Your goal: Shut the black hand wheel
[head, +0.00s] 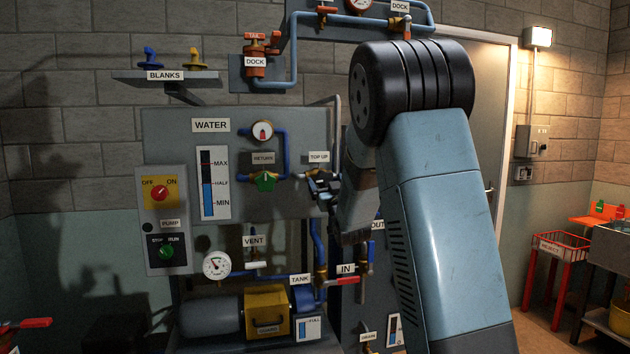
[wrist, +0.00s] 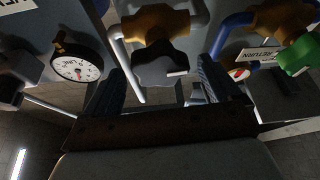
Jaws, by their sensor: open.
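The black hand wheel (wrist: 163,69) sits on a brass valve body (wrist: 155,24) in the wrist view, ahead of my gripper (wrist: 161,75). My gripper is open, with one finger on each side of the wheel in the picture. I cannot tell whether either finger touches the wheel. In the head view my gripper (head: 322,186) is at the valve under the TOP UP label (head: 318,157). There the wheel is mostly hidden by the gripper or too dark to tell apart.
A green hand wheel (head: 264,181) under the RETURN label is close on the left; it also shows in the wrist view (wrist: 298,54). A round gauge (wrist: 78,66) is at the left in the wrist view. Blue pipes and the WATER panel (head: 170,130) are close around.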

